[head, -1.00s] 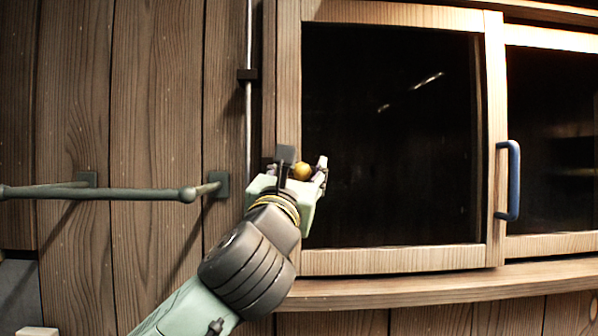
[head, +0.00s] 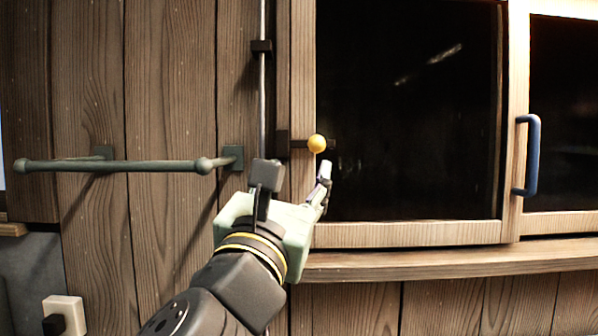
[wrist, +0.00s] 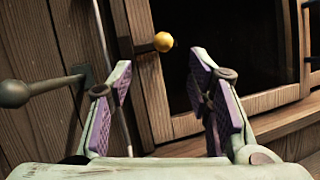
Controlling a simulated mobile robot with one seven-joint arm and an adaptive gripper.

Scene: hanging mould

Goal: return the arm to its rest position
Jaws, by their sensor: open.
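My gripper (head: 293,178) is open and empty in front of the wooden cabinet, low at its left door frame. In the wrist view my gripper (wrist: 165,78) shows two spread fingers with purple inner pads and nothing between them. A yellow ball-shaped knob (head: 317,144) on a short dark stem sits just beyond and above the fingertips. The knob also shows in the wrist view (wrist: 163,41), past the fingers and apart from them. My arm reaches in from the bottom of the head view.
A grey-green rail (head: 130,166) juts from the plank wall at left. A thin vertical rod (head: 262,90) runs beside the cabinet. A blue handle (head: 533,155) is on the right door frame. A wooden ledge (head: 430,262) runs below. A white socket (head: 66,313) is at lower left.

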